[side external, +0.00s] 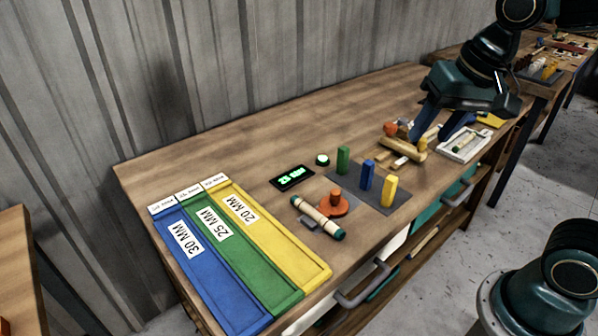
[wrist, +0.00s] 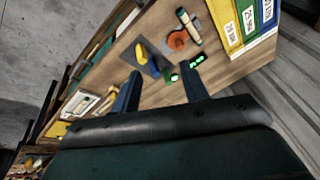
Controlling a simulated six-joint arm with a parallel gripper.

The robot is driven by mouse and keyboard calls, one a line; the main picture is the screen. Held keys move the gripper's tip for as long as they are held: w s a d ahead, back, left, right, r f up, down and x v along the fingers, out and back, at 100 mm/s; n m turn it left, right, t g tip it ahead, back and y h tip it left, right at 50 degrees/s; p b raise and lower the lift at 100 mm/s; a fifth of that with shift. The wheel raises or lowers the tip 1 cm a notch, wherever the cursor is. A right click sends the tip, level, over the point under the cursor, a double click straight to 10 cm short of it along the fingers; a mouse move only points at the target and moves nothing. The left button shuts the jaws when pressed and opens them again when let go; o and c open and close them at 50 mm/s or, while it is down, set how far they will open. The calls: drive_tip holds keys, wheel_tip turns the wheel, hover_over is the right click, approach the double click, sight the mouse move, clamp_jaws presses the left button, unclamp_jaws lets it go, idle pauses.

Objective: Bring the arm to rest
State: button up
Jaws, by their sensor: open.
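My gripper (side external: 442,122) is at the right end of the workbench (side external: 270,130), raised above it, with its blue fingers pointing down and spread apart. In the wrist view my gripper (wrist: 160,75) shows two separated fingertips with nothing held between them. A pale rattan piece with dark green ends (side external: 318,218) lies on the bench beside an orange disc with a peg (side external: 334,207), well away from my gripper. The wrist view also shows the rattan piece (wrist: 189,27).
Wooden pieces (side external: 402,151) and a white tray (side external: 466,146) lie near my gripper. Green (side external: 343,160), blue (side external: 366,175) and yellow (side external: 389,191) posts stand mid-bench. A lit display (side external: 292,178) and blue, green and yellow labelled trays (side external: 240,262) are farther left.

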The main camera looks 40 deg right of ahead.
drive_tip(key=s+f+n+t, duration=0.1)
drive_tip(key=s+n, duration=0.4)
drive_tip(key=s, duration=0.2)
drive_tip(key=shift+s+d+n+t, duration=0.3)
drive_tip(key=shift+s+t, duration=0.1)
